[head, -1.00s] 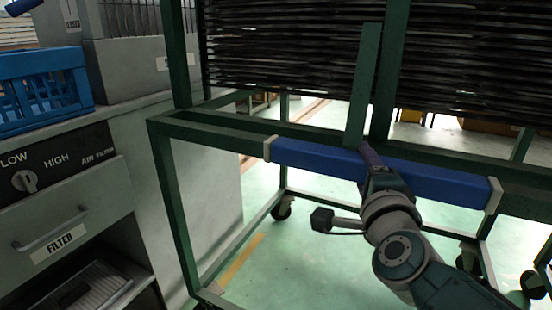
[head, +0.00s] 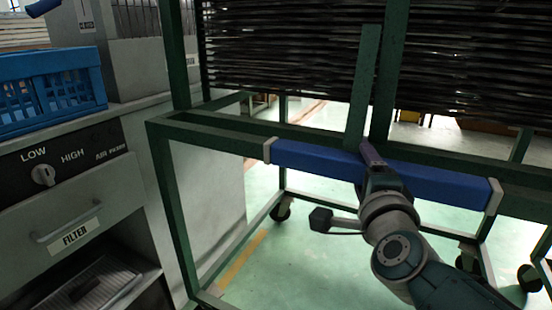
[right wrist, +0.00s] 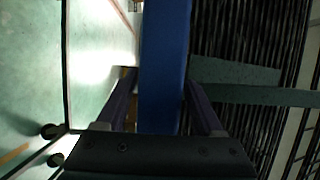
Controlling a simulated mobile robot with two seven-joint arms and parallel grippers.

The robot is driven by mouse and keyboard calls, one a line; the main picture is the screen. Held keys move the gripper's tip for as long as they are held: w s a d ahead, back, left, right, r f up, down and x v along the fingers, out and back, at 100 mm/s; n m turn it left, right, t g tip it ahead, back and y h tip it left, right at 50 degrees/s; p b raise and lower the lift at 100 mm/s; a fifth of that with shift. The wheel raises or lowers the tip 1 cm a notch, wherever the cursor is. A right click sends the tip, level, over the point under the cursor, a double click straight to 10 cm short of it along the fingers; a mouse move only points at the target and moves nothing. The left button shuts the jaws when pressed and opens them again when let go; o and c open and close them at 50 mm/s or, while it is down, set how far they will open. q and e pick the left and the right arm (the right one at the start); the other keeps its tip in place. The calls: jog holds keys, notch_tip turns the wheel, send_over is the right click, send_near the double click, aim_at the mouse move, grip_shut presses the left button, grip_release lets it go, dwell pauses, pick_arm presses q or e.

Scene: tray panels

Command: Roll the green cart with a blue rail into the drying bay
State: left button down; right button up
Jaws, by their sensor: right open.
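The green cart (head: 172,200) with the blue rail (head: 320,158) fills the middle and right of the head view. It bears a stack of dark tray panels (head: 290,60). My right gripper (head: 370,152) is at the middle of the rail. In the right wrist view the blue rail (right wrist: 163,60) runs between the two fingers of the gripper (right wrist: 160,85). The fingers are apart, one on each side of the rail; a gap shows on at least one side. My left gripper is out of view. I cannot make out the drying bay.
A grey cabinet (head: 205,165) with a knob panel and a FILTER drawer (head: 75,235) stands close to the cart's left side. A blue crate (head: 50,95) is on top of it. Open green floor (head: 310,270) shows under the cart.

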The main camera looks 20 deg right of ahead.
jog(key=shift+o, duration=0.7)
jog(key=shift+s, duration=0.1)
jog(key=shift+s+a, duration=0.1)
jog(key=shift+s, duration=0.1)
jog(key=p+v, duration=0.2)
jog(key=v, duration=0.7)
jog(key=shift+s, duration=0.25)
jog(key=shift+a, duration=0.1)
